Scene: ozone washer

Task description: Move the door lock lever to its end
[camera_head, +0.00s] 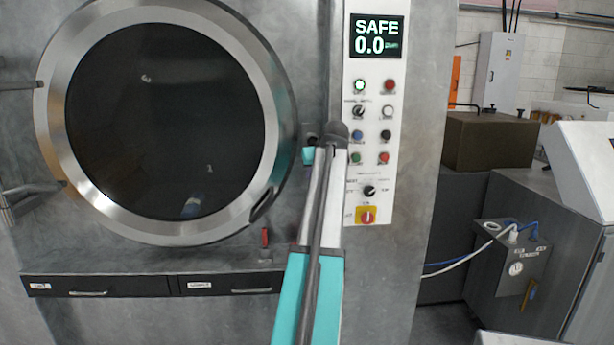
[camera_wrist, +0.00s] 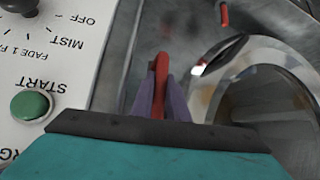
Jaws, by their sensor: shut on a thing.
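In the wrist view a red lever (camera_wrist: 159,72) stands between the two purple fingers of my gripper (camera_wrist: 160,92), which is shut on it. Its top end shows past the fingertips; its base is hidden. It sits between the control panel and the round door (camera_wrist: 275,115). In the head view the lever is hidden behind my arm, and only a small turquoise part of my gripper (camera_head: 308,155) shows. The round door (camera_head: 165,120), with a steel ring and dark glass, appears closed.
The white control panel (camera_head: 374,120) is close to my arm; its display (camera_head: 377,36) reads SAFE 0.0. A second red handle (camera_head: 265,237) is below the door's lower right, above dark drawers (camera_head: 140,286). A dark door handle (camera_wrist: 220,54) projects near my gripper.

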